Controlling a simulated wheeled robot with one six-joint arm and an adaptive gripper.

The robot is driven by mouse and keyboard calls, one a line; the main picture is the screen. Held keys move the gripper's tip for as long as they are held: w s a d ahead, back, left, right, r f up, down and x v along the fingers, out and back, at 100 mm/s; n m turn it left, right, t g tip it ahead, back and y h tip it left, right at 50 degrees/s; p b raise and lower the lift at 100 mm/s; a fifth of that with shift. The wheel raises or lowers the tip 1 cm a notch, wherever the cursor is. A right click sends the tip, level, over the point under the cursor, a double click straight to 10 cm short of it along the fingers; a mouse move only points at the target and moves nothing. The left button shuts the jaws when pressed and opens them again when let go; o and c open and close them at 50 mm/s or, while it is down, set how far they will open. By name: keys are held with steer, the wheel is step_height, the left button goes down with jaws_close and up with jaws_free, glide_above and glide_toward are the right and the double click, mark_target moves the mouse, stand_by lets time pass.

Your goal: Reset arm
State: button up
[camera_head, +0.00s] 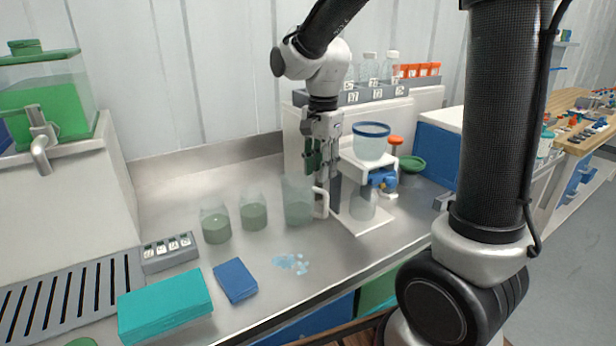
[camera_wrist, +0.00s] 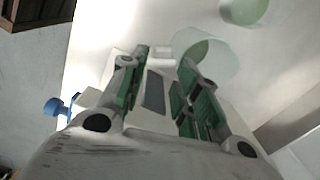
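My gripper (camera_head: 320,172) points down at the back of the steel bench, just above and beside the handle of a clear pitcher (camera_head: 297,200). In the wrist view, the two green-padded fingers of my gripper (camera_wrist: 165,60) stand apart, and I see nothing clamped between them. The pitcher (camera_wrist: 208,55) shows there beyond the right finger, upright on the bench. Whether a finger touches its handle is not clear.
Two beakers with green liquid (camera_head: 216,226) (camera_head: 254,212) stand left of the pitcher. A white filter stand (camera_head: 352,212) with a blue-rimmed vessel (camera_head: 371,145) is close on the right. A bottle rack (camera_head: 365,93) is behind. A blue box (camera_head: 236,281) and wet spots (camera_head: 291,263) lie in front.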

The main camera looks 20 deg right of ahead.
steer(key=shift+r, duration=0.15)
steer(key=s+d+r+n+t, duration=0.1)
steer(key=s+d+r+n, duration=0.1)
steer(key=s, duration=0.4)
steer(key=s+d+r+n+t, duration=0.1)
steer(key=s+d+r+n, duration=0.2)
steer(key=s+d+n, duration=0.2)
steer(key=s+d+r+n+t, duration=0.2)
steer(key=s+d+n, duration=0.1)
steer(key=s+n, duration=0.3)
steer(key=shift+s+d+r, duration=0.15)
steer(key=shift+s+r, duration=0.05)
steer(key=shift+s, duration=0.8)
